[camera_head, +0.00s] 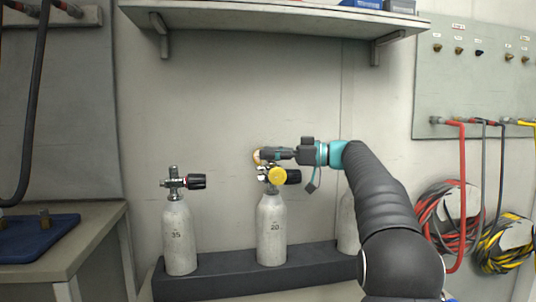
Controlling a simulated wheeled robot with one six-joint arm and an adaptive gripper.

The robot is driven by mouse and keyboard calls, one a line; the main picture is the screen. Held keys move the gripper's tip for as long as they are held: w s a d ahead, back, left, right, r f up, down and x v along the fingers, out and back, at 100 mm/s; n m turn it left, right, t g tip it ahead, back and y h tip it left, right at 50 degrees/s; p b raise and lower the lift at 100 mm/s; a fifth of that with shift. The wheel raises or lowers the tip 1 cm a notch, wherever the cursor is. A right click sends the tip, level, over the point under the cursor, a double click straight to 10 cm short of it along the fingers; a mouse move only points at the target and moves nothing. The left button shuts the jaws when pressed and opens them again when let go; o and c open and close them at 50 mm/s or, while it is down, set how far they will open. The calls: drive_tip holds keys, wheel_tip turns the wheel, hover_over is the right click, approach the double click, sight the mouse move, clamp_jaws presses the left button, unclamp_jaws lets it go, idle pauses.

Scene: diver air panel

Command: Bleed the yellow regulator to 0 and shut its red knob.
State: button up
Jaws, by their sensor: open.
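The yellow regulator (278,176) sits on the valve at the top of the middle grey cylinder (271,230), marked 20. A black valve handwheel (293,177) sticks out to its right. My gripper (266,154) comes in from the right, level, just above the yellow regulator. Its jaws are open, with the fingertips close to a small pale tan round part (256,157). I cannot tell whether they touch it. A red knob cannot be made out; the gripper and valve parts crowd this spot. No gauge reading is legible.
A grey cylinder (179,238) marked 35 stands left; another (348,222) stands right, partly behind my arm. All are in a dark rack (215,284). A shelf (270,18) overhangs above. A hose panel (480,85) is at right, a bench (92,240) at left.

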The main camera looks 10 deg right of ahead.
drive_tip(key=v, duration=1.1)
drive_tip(key=shift+d, duration=0.2)
drive_tip(key=shift+s, duration=0.15)
